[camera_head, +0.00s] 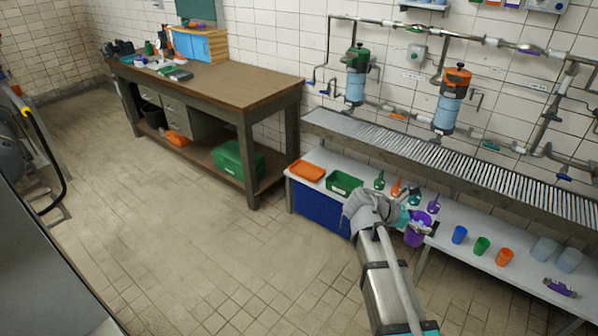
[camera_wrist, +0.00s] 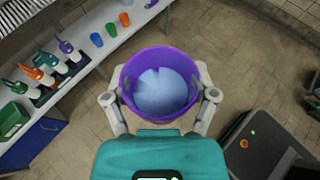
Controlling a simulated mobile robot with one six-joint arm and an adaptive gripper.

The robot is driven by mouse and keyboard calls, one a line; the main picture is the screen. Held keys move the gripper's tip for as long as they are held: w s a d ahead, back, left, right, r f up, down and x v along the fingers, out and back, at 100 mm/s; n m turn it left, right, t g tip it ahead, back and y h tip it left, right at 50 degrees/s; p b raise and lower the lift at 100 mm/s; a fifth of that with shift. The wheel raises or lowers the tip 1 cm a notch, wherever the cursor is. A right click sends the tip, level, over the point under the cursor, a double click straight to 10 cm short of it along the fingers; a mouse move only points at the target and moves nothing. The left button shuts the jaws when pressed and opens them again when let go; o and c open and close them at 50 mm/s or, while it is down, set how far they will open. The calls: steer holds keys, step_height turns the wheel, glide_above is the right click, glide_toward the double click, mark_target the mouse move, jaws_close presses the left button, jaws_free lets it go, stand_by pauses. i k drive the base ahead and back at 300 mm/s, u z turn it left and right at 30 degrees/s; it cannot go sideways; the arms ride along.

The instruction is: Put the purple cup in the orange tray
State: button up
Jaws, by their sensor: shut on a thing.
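The purple cup (camera_head: 416,236) is held in my gripper (camera_head: 421,226) in front of the shelf's front edge in the head view. In the wrist view the purple cup (camera_wrist: 127,73) fills the middle, seen from above with its mouth open and a pale blue interior. My gripper's fingers (camera_wrist: 160,95) close on it from both sides. The orange tray (camera_head: 307,171) lies at the left end of the white shelf, and looks empty. It is well to the left of the cup. It is not visible in the wrist view.
A green tray (camera_head: 344,183) sits right of the orange one. Blue (camera_head: 459,235), green (camera_head: 482,246) and orange (camera_head: 505,257) cups stand on the shelf's right part. A metal grating (camera_head: 430,145) runs above. The floor in front is clear.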

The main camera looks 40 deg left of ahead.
mark_target(306, 173)
steer(key=u, duration=2.2)
steer(key=i, duration=2.55)
steer(key=z, duration=0.05)
